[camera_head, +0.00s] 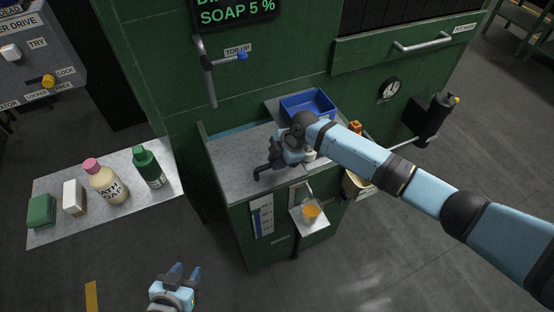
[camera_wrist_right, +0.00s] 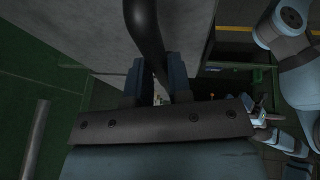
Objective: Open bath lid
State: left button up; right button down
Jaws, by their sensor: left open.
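The bath lid (camera_head: 235,165) is a flat grey plate on top of the green bath cabinet (camera_head: 236,215). A blue-green strip shows along its back left edge. My right gripper (camera_head: 278,165) is over the lid at its dark handle (camera_head: 263,172). In the right wrist view the curved dark handle (camera_wrist_right: 147,35) runs between the two fingers of my right gripper (camera_wrist_right: 158,80), which look closed on it. The contact is partly hidden by the gripper body. My left gripper (camera_head: 184,274) is open and empty, low in front of the cabinet, away from the lid.
A blue tray (camera_head: 308,103) stands behind the lid. A small tray with an orange item (camera_head: 311,210) juts from the cabinet front.

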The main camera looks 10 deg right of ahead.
jog(key=shift+w+r+p, duration=0.2)
jog(key=shift+r+p, duration=0.1)
jog(key=shift+r, duration=0.25)
pick_arm(q)
jog(key=shift+s+d+r+p, duration=0.1)
jog(key=shift+s+r+p, duration=0.1)
jog(key=shift+r+p, duration=0.45)
pick_arm(e)
jog(key=w+a+r+g, duration=0.2)
jog(key=w+r, duration=0.4)
jog(key=r, duration=0.4)
jog(key=shift+w+r+m+h, duration=0.15)
jog(key=shift+w+m+h, duration=0.15)
jog(key=shift+w+h, duration=0.1)
pick_arm(q)
jog(key=shift+r, duration=0.15)
jog(key=shift+c, duration=0.2)
pick_arm(e)
jog(key=shift+a, duration=0.1)
